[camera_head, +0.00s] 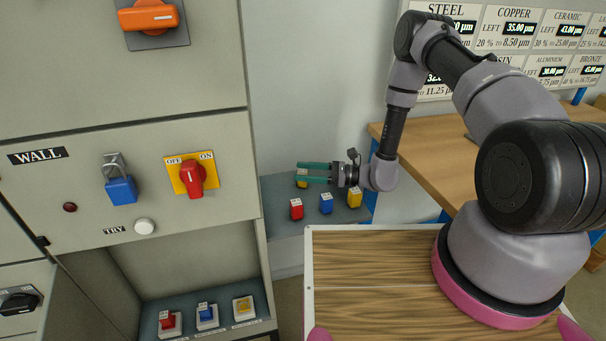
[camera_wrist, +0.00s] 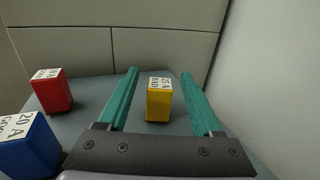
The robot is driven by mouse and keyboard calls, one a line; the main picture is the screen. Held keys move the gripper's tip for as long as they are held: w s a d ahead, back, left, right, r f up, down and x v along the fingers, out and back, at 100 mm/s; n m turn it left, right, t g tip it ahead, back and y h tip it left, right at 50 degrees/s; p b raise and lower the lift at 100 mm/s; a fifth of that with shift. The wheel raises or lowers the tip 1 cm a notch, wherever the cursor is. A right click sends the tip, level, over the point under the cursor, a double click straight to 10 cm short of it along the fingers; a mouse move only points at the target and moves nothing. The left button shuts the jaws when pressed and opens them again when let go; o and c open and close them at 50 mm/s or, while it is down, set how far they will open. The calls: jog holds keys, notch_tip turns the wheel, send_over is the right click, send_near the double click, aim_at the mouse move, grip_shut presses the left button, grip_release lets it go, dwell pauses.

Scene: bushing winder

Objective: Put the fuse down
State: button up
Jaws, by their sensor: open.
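My gripper (camera_head: 299,172) is open, with its two green fingers reaching left over the grey shelf (camera_head: 280,190). A yellow fuse (camera_wrist: 159,100) stands upright on the shelf between the spread fingers in the wrist view, with a gap on both sides. It also shows in the head view (camera_head: 301,182), partly hidden by the fingers. A red fuse (camera_head: 296,210), a blue fuse (camera_head: 326,204) and another yellow fuse (camera_head: 354,198) stand in a row nearer the camera. The red one (camera_wrist: 51,91) and the blue one (camera_wrist: 28,147) are left of the fingers in the wrist view.
The grey cabinet (camera_head: 90,95) stands left, with a red switch (camera_head: 192,178) and a blue padlock (camera_head: 121,190). Its open lower bay holds red (camera_head: 167,320), blue (camera_head: 206,311) and yellow (camera_head: 243,305) pieces in white holders. A wooden table (camera_head: 440,155) is behind my arm.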

jog(key=d, duration=0.7)
jog(key=shift+s+f, duration=0.1)
jog(key=shift+s, duration=0.3)
jog(key=s+d+r+n+g+h, duration=0.25)
jog(key=r+n, duration=0.25)
jog(key=r, duration=0.8)
jog(key=s+d+r+n+g+h, duration=0.1)
jog(key=s+r+n+g+h, duration=0.25)
jog(key=r, duration=0.85)
jog(key=s+d+r+n+t+h, duration=0.3)
jog(key=s+d+r+t+h, duration=0.2)
jog(key=r, duration=0.5)
jog(key=s+d+r+n+t+h, duration=0.3)
jog(key=s+d+r+t+h, duration=0.2)
jog(key=d+r, duration=0.4)
jog(key=s+r+t, duration=0.1)
jog(key=s, duration=0.1)
jog(key=shift+s+r, duration=0.35)
